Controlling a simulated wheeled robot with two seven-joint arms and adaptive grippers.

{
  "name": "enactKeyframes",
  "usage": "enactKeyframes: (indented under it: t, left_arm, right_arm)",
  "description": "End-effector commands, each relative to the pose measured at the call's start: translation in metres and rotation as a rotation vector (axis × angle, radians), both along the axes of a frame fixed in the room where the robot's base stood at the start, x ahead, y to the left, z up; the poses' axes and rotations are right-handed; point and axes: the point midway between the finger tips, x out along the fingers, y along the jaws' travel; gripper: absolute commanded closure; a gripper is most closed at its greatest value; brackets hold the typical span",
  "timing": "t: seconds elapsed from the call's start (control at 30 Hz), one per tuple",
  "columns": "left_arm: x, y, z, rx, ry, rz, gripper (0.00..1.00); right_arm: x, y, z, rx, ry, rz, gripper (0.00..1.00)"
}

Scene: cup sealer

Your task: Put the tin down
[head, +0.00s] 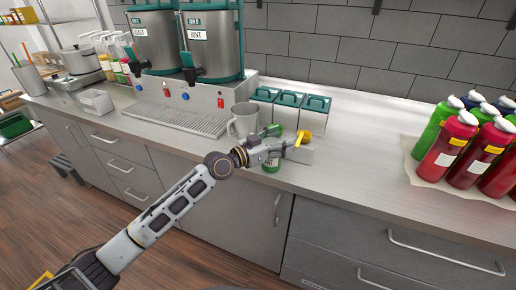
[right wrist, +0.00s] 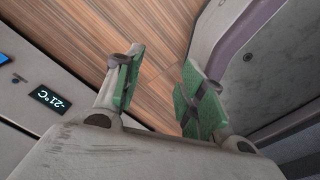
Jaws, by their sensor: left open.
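A grey pitcher (head: 243,120) and several green-lidded canisters (head: 290,110) stand just behind my left gripper. Two dispensers (head: 185,45) stand at the back left. Several red and green bottles (head: 452,147) fill a tray at right. The counter between canisters and bottles is clear.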

Motion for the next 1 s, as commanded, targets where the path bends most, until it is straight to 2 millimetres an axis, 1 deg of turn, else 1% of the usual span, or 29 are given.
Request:
enactKeyframes:
  t: [0.1, 0.27, 0.43, 0.57, 0.7, 0.8, 1.0]
  left_arm:
    - [-0.004, 0.007, -0.001, 0.001, 0.001, 0.001, 0.36]
    - [-0.013, 0.018, -0.001, 0.0, 0.001, 0.001, 0.36]
    - [-0.023, 0.03, -0.001, 0.001, 0.001, 0.001, 0.36]
    - [-0.03, 0.039, -0.001, 0.001, 0.0, 0.001, 0.36]
    - [-0.038, 0.049, -0.001, 0.001, 0.001, 0.0, 0.36]
    - [-0.043, 0.056, -0.001, 0.001, 0.0, 0.002, 0.36]
    - [-0.053, 0.068, -0.001, 0.001, 0.001, 0.001, 0.36]
  right_arm:
    - [-0.005, -0.008, -0.002, -0.009, 0.006, 0.002, 0.6]
    - [-0.004, -0.018, -0.004, -0.019, 0.009, 0.005, 0.6]
    - [-0.001, -0.019, -0.006, -0.023, 0.011, 0.004, 0.6]
    - [0.006, -0.014, -0.006, -0.018, 0.005, 0.003, 0.6]
    - [0.018, -0.004, -0.006, -0.005, -0.012, 0.001, 0.6]
    - [0.023, 0.004, -0.007, 0.002, -0.016, -0.001, 0.6]
    - [0.026, 0.013, -0.009, 0.011, -0.015, -0.004, 0.6]
